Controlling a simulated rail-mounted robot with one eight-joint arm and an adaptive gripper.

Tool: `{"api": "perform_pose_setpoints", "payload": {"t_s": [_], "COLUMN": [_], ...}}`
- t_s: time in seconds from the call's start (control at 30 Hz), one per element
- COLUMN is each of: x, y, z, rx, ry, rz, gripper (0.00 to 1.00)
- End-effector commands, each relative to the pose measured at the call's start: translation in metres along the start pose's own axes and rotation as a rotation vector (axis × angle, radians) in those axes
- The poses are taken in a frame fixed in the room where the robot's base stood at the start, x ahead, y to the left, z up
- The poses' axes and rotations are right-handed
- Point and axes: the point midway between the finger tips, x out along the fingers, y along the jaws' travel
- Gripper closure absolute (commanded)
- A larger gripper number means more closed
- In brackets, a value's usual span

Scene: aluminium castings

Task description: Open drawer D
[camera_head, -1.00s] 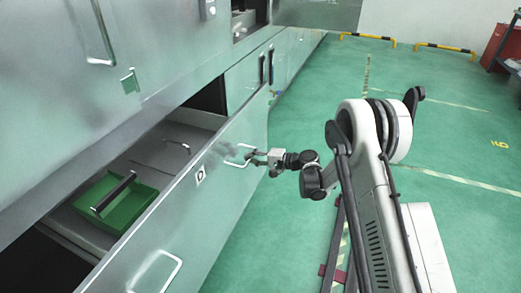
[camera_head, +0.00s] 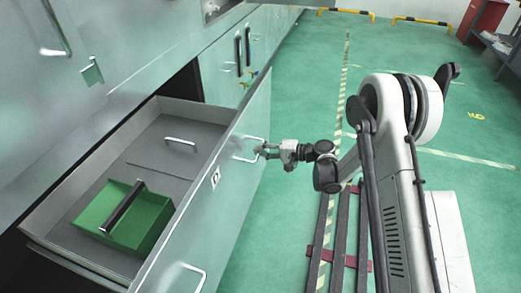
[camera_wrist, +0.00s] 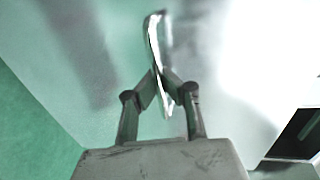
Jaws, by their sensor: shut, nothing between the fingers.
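Drawer D's pale green front (camera_head: 208,205) bears a small label (camera_head: 215,178) with the letter D and two bar handles, a far one (camera_head: 248,150) and a near one (camera_head: 183,278). The drawer is pulled out, and its grey inside (camera_head: 160,150) shows. My gripper (camera_head: 262,149) is at the far handle, outside the front. In the wrist view the handle (camera_wrist: 155,40) runs up from between the closed fingers (camera_wrist: 167,92), which appear hooked around it rather than clamped on it. The exact contact is hidden.
A green tray (camera_head: 152,232) with a dark bar handle (camera_head: 122,206) lies in the drawer, near a thin metal handle (camera_head: 181,142) on a grey panel. Closed cabinets (camera_head: 225,68) stand behind.

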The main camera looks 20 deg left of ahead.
Motion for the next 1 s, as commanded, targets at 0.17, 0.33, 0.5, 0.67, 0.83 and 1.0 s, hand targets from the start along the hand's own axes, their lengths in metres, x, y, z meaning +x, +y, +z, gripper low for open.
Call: {"api": "perform_pose_setpoints", "payload": {"t_s": [0.17, 0.33, 0.5, 0.67, 0.83, 1.0], "x": [0.0, 0.0, 0.0, -0.003, -0.023, -0.057], "y": [0.0, 0.0, 0.0, 0.0, 0.0, 0.0], "z": [-0.001, -0.001, 0.0, -0.001, -0.001, -0.001], "rx": [0.0, 0.0, 0.001, 0.001, 0.001, 0.002], "ry": [0.001, 0.001, 0.001, 0.002, 0.004, 0.005], "rz": [0.0, 0.0, 0.0, 0.0, 0.0, 0.0], "gripper": [0.95, 0.73, 0.72, 0.72, 0.72, 0.72]}}
